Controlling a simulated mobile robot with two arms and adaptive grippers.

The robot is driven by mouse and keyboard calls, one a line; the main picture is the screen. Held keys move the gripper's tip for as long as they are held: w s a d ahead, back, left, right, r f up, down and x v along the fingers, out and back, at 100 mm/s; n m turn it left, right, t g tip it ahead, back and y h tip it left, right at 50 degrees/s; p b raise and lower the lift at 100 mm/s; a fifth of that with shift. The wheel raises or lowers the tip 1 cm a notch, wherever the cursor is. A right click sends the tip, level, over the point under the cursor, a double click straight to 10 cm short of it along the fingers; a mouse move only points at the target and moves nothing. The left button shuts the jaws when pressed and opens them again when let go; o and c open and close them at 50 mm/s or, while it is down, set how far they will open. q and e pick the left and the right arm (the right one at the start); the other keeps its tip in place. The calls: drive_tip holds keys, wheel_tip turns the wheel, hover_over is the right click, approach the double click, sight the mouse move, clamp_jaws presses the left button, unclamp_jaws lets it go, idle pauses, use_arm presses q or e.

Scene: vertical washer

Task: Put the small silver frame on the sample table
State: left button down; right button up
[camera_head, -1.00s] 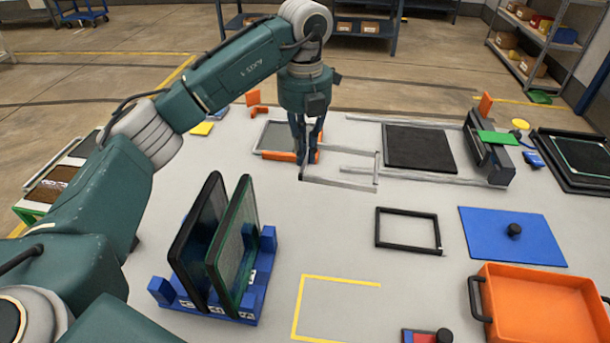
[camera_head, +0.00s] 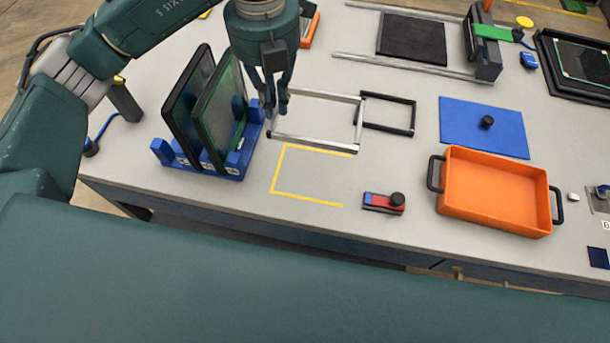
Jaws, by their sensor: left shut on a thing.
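My left gripper (camera_head: 275,108) points down and is shut on the frame's left side. The frame is over the light grey table (camera_head: 250,222), near the table's yellow corner marking (camera_head: 309,199). I cannot tell whether the frame touches the table or hangs just above it. Its right side is close to a small black frame (camera_head: 388,130), seeming to overlap its left edge. My right gripper is not in view.
A blue rack (camera_head: 235,165) holding upright dark panels stands just left of my left gripper. A red and blue block with a black knob (camera_head: 384,203), an orange tray (camera_head: 490,190) and a blue plate (camera_head: 470,120) lie to the right. The yellow-marked area is clear.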

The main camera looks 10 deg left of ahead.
use_arm(q)
hover_over(282, 168)
wheel_tip(282, 168, down, 8)
wheel_tip(282, 168, down, 7)
drive_tip(key=shift+a+r+p, duration=0.1)
drive_tip(key=shift+p, duration=0.9)
drive_tip(key=shift+f, duration=0.7)
wheel_tip(282, 168, down, 3)
drive_tip(key=shift+f+p, duration=0.2)
drive_tip(key=shift+p, duration=0.3)
drive_tip(key=shift+f, duration=0.2)
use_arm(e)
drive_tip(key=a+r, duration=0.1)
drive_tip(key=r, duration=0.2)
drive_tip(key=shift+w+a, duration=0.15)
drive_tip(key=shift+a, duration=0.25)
